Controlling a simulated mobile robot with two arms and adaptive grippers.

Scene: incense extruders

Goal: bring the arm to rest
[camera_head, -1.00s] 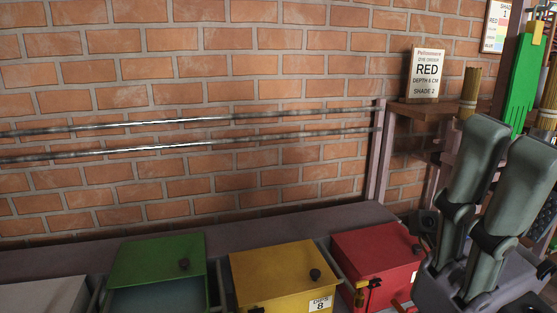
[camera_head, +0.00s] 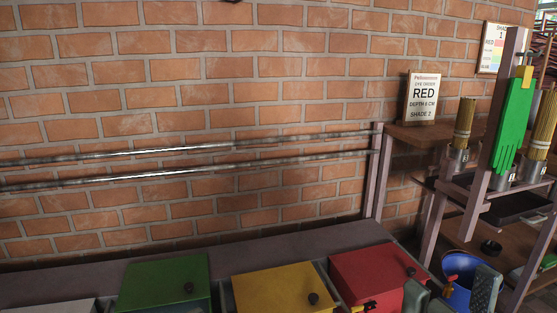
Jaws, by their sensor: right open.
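My right gripper (camera_head: 450,285) is low at the bottom right of the head view. Only the upper parts of its two grey-green fingers show, spread apart with nothing between them that it holds; the rest is below the frame edge. One finger is in front of the red box (camera_head: 372,270), the other in front of the blue bucket (camera_head: 459,266). I cannot tell how far it is from either. My left gripper is not in view.
A green box (camera_head: 165,280) and a yellow box (camera_head: 280,285) stand left of the red one. A shelf at right holds a RED dye-order sign (camera_head: 423,97) and incense bundles (camera_head: 464,122). A green glove (camera_head: 512,125) hangs on a post. Two metal rails (camera_head: 200,150) cross the brick wall.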

